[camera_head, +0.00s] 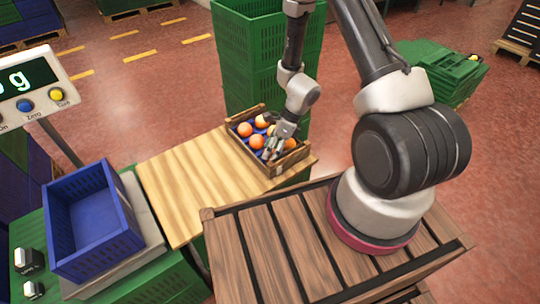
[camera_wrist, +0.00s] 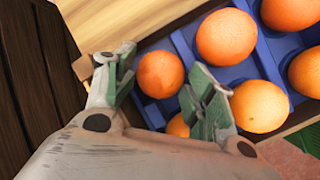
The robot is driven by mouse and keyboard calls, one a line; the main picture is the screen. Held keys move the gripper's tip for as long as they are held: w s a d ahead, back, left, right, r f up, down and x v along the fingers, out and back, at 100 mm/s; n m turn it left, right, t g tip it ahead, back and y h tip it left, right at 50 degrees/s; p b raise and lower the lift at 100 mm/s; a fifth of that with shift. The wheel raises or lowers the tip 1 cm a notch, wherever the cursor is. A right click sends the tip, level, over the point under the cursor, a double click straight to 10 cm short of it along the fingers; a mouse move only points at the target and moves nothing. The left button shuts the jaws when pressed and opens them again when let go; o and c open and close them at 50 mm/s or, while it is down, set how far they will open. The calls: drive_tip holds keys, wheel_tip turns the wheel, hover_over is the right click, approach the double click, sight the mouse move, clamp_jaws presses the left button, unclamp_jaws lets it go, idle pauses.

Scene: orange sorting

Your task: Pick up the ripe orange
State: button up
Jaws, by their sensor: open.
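Several oranges sit in blue cells of a small wooden crate (camera_head: 290,163), including one orange (camera_head: 245,129) at its left side. In the wrist view, one orange (camera_wrist: 160,74) lies between and just beyond my open fingers. A larger-looking orange (camera_wrist: 226,37) is to its upper right. Another orange (camera_wrist: 259,106) is right of the right finger, and one (camera_wrist: 178,126) is partly hidden behind that finger. All look orange in colour; I cannot tell which is meant as ripe. My gripper (camera_head: 272,150) is over the crate, pointing down, open and empty.
The crate stands on a light wooden table (camera_head: 190,185). A blue bin (camera_head: 95,222) rests on a scale at left, with a display (camera_head: 30,80) above. Tall green crates (camera_head: 250,80) stand behind. My arm is mounted on dark wooden slats (camera_head: 265,250).

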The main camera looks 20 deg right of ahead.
drive_tip(key=shift+s+a+f, duration=0.15)
drive_tip(key=shift+a+f, duration=0.05)
drive_tip(key=shift+f, duration=0.35)
drive_tip(key=shift+o, duration=0.3)
drive_tip(key=c, duration=0.7)
drive_tip(key=shift+r, duration=0.1)
drive_tip(key=shift+c, duration=0.2)
